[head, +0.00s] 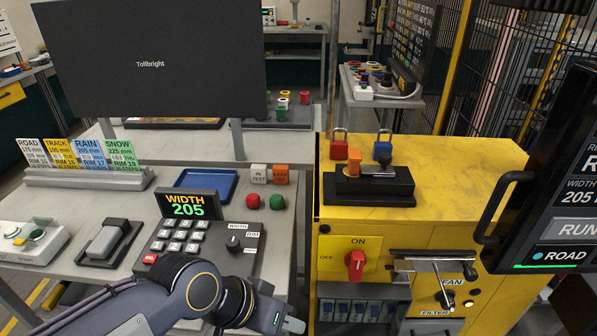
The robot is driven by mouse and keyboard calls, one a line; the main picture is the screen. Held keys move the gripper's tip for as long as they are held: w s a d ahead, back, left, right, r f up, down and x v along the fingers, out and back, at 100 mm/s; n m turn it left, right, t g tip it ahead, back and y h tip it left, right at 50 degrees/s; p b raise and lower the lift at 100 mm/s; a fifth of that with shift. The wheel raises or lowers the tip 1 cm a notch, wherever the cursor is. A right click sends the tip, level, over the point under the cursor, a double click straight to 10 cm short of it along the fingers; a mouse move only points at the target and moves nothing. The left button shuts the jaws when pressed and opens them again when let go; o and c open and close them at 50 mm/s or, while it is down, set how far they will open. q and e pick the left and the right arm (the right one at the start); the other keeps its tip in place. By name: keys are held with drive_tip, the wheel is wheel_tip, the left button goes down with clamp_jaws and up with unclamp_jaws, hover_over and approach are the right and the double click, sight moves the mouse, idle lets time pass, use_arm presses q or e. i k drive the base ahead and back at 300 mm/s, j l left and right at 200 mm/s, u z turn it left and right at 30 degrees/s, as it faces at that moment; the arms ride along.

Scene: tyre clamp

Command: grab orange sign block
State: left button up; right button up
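The orange sign block (281,174) stands upright on the grey table, right beside a white block (259,174) marked "IN TEST". It is near the table's right edge, behind a red and a green button. My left gripper (291,324) is at the bottom of the head view, in front of the keypad console and well nearer to me than the orange block. It is apart from the block. Its fingers are small and partly cut off by the frame, so I cannot tell whether they are open or shut. My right gripper is not in view.
The keypad console (205,245) with its "WIDTH 205" display (188,204) lies between my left gripper and the block. A blue tray (205,185) is left of the blocks. A monitor (150,60) rises behind. A yellow cabinet (450,170) stands right of the table.

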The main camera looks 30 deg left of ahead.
sight(281, 172)
drive_tip(key=i+l+u, duration=0.1)
drive_tip(key=u, duration=1.95)
